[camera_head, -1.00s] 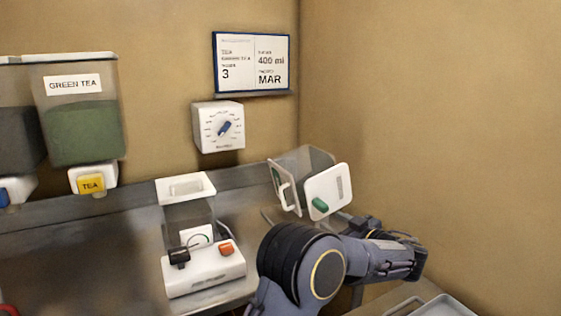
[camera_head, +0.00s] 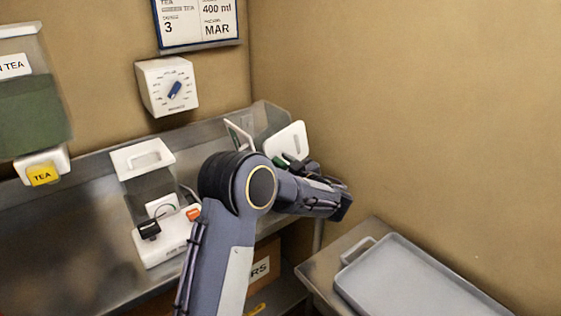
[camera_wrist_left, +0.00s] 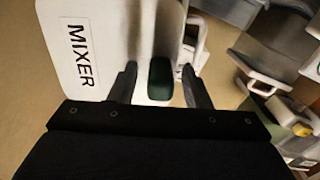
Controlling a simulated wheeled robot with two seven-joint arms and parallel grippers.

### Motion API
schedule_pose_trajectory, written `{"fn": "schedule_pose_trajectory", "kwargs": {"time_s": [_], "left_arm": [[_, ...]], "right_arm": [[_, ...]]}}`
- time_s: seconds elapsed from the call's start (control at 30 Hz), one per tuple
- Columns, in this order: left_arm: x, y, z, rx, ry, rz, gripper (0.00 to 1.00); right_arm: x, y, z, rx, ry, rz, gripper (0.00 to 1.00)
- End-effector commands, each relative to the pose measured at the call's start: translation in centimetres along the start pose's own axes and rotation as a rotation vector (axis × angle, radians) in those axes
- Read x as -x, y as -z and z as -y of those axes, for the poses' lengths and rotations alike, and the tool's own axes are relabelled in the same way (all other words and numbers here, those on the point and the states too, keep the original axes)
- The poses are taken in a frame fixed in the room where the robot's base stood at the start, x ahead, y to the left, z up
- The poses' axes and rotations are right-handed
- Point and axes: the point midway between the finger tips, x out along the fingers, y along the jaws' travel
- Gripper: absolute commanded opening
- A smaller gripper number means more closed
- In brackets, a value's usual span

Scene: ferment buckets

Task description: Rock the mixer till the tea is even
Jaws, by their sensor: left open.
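The mixer (camera_head: 289,140) stands at the back right end of the steel counter, a white panel with a clear part behind. In the left wrist view its white face reads MIXER (camera_wrist_left: 80,55), with a green handle (camera_wrist_left: 160,78) on it. My left gripper (camera_wrist_left: 159,72) is open, one finger on each side of the green handle. I cannot tell whether the fingers touch it. In the head view my left wrist and arm hide the lower part of the mixer. The tea inside is not visible. My right gripper is out of view.
A clear-sided device with a white base (camera_head: 165,238) stands left of my arm. A tea dispenser (camera_head: 30,100) with a yellow TEA tap is at the far left. A grey tray (camera_head: 400,275) lies at lower right.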

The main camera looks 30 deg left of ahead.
Motion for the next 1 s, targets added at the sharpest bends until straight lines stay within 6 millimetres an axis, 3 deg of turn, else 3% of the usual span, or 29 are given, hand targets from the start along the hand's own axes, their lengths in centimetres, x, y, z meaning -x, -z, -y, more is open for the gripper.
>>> {"fn": "schedule_pose_trajectory", "kwargs": {"time_s": [0.27,0.6,1.0], "left_arm": [[-0.2,0.0,0.0,0.0,0.0,0.0,0.42],[-0.2,0.0,0.0,0.0,0.001,0.0,0.0],[-0.1,-0.1,0.1,-0.027,0.001,-0.001,0.0]], "right_arm": [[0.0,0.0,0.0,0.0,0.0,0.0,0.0],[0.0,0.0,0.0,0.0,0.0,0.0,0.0],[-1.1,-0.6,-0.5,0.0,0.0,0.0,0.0]]}}
